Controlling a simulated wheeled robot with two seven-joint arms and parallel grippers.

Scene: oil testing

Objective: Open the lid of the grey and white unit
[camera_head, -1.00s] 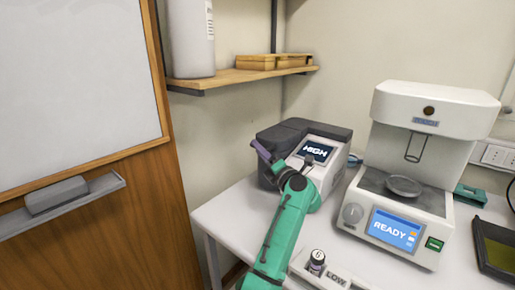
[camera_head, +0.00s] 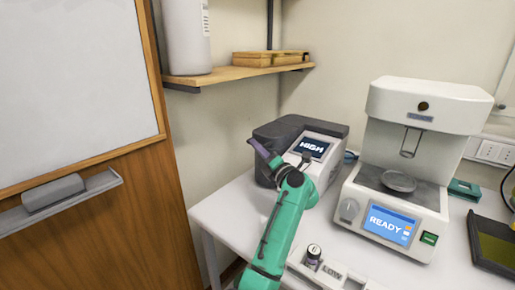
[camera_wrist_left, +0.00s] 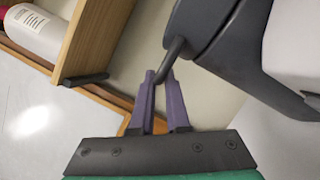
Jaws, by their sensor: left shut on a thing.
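The grey and white unit (camera_head: 328,134) stands at the back left of the white table, its screen reading HIGH. Its dark grey lid (camera_head: 283,129) looks down in the head view. My left gripper (camera_head: 260,152) is at the left side of the unit. In the left wrist view its purple fingers (camera_wrist_left: 161,76) are shut on the handle near their tips. The arm hides part of the unit's front. My right gripper is not in view.
A white tester (camera_head: 418,105) with a READY screen stands to the right. A small vial (camera_head: 313,252) sits in a rack marked LOW at the front. A wooden shelf (camera_head: 235,76) hangs above left of the unit. A whiteboard (camera_head: 70,80) is at far left.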

